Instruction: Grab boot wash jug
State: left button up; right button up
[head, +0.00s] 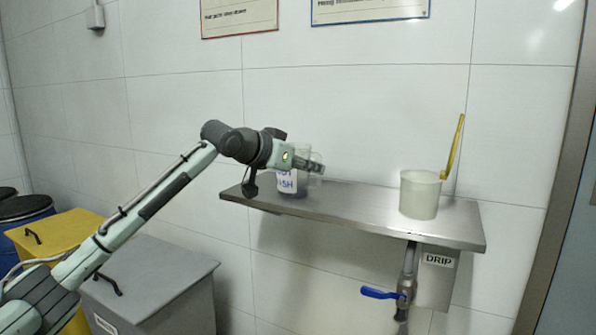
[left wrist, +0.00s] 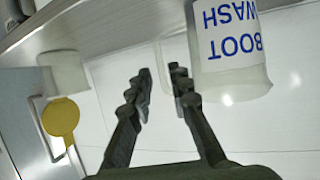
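The boot wash jug (head: 288,184), translucent white with blue lettering, stands at the left end of the steel shelf. My left gripper (head: 317,166) is in front of it in the head view, at its right side, and hides part of it. In the left wrist view the jug (left wrist: 235,80) appears upside down at the upper right, its label reading BOOT WASH. The left gripper's fingers (left wrist: 160,85) are apart, with a pale, blurred part, perhaps the jug's handle, behind the gap. I cannot tell whether they touch the jug. My right gripper is not in view.
The steel shelf (head: 350,205) is bare in its middle. A translucent container (head: 420,196) stands at its right end beside a yellow upright piece (head: 455,145). A blue-handled valve (head: 380,293) hangs below. Grey (head: 160,280) and yellow (head: 60,232) bins stand left.

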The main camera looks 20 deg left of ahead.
aim_at(318, 188)
pick_arm(q)
jog(key=x, duration=0.3)
jog(key=shift+w+d+f, duration=0.1)
jog(key=shift+w+f, duration=0.15)
jog(key=shift+w, duration=0.05)
jog(key=shift+w+f, duration=0.1)
jog(key=shift+w, duration=0.05)
jog(key=c, duration=0.4)
grip_shut()
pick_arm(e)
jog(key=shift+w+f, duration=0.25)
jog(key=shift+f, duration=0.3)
